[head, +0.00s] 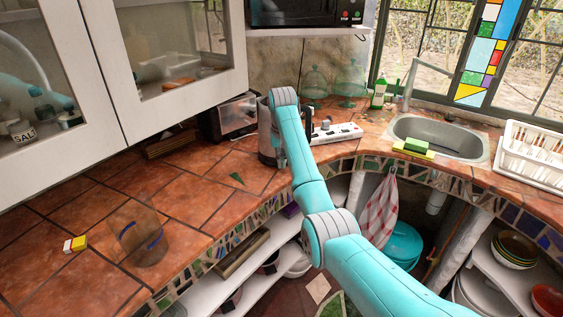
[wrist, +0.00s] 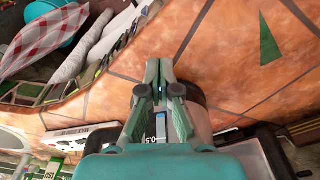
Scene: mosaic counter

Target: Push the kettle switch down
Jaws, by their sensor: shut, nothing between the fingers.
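The kettle (head: 266,145) is a grey body on the counter in the head view, mostly hidden behind my arm. In the wrist view the kettle (wrist: 198,116) lies beyond and beside my fingers, with a dark part near its top and a gauge marked 0.5. My gripper (wrist: 161,66) is shut and empty, its green fingertips together over the kettle. A small blue spot shows between the fingers; I cannot tell whether it is the switch. Contact with the kettle cannot be made out. In the head view my gripper is hidden behind the arm.
A white power strip (head: 336,133) lies right of the kettle, and a toaster (head: 232,117) stands to its left. Glass domes (head: 315,83) stand behind. A clear tumbler (head: 139,236) and a yellow block (head: 75,244) are at front left. The tiled counter between is mostly free.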

